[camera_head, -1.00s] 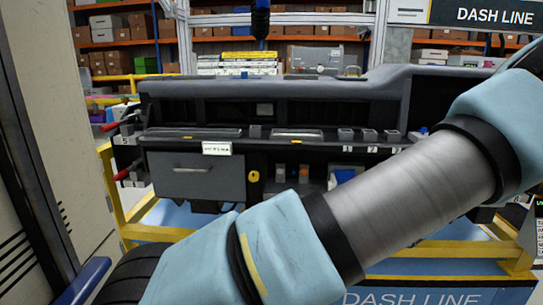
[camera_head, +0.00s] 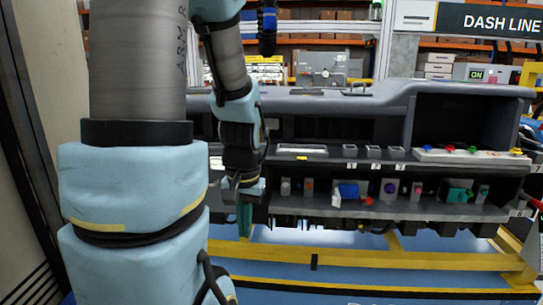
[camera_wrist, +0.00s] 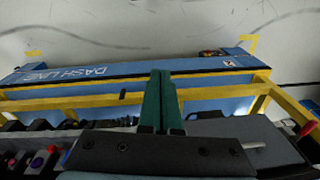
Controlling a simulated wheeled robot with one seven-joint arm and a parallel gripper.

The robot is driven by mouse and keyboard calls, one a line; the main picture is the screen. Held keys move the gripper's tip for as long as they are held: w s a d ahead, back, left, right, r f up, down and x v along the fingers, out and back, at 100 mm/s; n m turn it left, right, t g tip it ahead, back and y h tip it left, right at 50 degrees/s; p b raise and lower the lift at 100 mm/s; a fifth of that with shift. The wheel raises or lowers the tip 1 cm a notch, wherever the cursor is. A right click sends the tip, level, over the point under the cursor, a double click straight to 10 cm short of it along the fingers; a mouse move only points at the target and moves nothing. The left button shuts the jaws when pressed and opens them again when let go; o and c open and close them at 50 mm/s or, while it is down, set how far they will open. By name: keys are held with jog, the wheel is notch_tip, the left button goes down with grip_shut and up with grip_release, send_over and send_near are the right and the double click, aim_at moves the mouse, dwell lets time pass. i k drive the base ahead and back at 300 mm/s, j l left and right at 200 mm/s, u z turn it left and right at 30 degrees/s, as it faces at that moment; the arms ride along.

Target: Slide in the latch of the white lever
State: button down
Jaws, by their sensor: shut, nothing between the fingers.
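My gripper (camera_head: 244,218) hangs in front of the dashboard's left-middle part, its green fingers pointing down. In the wrist view its two fingers (camera_wrist: 161,100) are together with nothing between them. A row of small latch units stands in the lower shelf, right of my gripper. One is a blue unit (camera_head: 349,190) with a small white piece (camera_head: 336,198) at its left; I cannot tell whether this is the white lever. A purple-knobbed unit (camera_head: 390,189) and a teal unit (camera_head: 460,191) stand further right. My gripper touches none of these. My arm hides the dashboard's left end.
The dashboard (camera_head: 440,92) rests on a yellow frame (camera_head: 400,260) over a blue base. Grey blocks numbered 1, 2 and 3 (camera_head: 373,152) line the upper ledge. A white strip with coloured knobs (camera_head: 472,155) lies at right. The space before the right half is clear.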

aim_at(337, 199)
jog(key=k+j+z, duration=0.1)
jog(key=k+z, duration=0.6)
jog(key=k, duration=0.25)
jog(key=i+l, duration=0.3)
jog(key=i, duration=0.2)
jog(key=u, duration=1.8)
